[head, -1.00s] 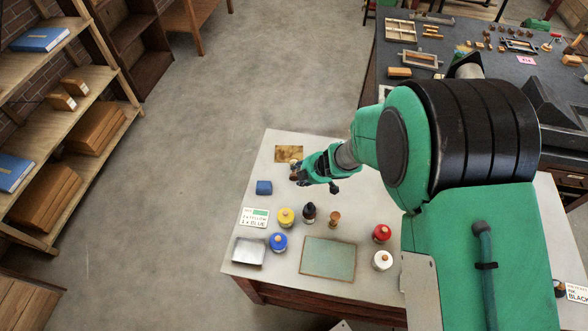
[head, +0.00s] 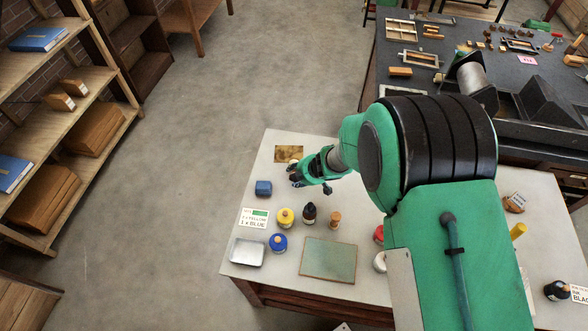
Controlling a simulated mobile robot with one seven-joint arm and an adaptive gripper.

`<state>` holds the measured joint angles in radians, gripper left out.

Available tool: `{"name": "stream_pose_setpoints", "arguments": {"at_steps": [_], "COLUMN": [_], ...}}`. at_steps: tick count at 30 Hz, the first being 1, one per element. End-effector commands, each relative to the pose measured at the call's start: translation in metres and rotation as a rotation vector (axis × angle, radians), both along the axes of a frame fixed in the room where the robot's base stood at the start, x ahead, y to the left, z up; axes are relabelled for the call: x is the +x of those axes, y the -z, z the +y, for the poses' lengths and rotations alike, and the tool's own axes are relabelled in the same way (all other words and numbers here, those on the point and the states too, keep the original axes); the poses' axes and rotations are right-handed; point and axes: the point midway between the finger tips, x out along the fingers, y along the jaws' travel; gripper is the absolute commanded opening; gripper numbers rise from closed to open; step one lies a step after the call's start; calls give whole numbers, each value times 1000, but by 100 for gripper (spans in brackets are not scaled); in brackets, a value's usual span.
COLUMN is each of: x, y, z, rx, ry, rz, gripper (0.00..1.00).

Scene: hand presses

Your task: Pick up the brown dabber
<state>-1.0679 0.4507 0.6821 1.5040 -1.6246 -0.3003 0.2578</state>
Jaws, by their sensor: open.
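A small brown wooden piece (head: 335,219) stands upright on the pale table, right of a dark bottle (head: 309,212); it looks like the brown dabber, though it is small here. My gripper (head: 308,181) is open above the back left part of the table, up and left of this piece and apart from it. Another small pale-and-brown thing (head: 293,162) shows at the gripper's far edge, by a brown board (head: 288,153); I cannot tell what it is.
Yellow (head: 285,217) and blue (head: 278,242) jars, a metal tray (head: 247,252), a blue block (head: 263,188) and a greenish slab (head: 328,259) lie around it. Red (head: 379,234) and white (head: 380,262) jars are partly behind my arm. A dark workbench (head: 415,75) stands behind.

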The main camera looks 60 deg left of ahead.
Motion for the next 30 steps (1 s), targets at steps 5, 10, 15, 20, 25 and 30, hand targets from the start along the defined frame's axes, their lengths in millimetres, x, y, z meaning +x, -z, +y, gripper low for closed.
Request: {"name": "stream_pose_setpoints", "arguments": {"at_steps": [5,10,15,20,25,30], "x": [0,0,0,0,0,0], "y": [2,2,2,2,2,2], "z": [2,2,2,2,2,2], "rx": [0,0,0,0,0,0], "ry": [0,0,0,0,0,0], "rz": [0,0,0,0,0,0], "gripper": [42,42,42,28,0,0]}}
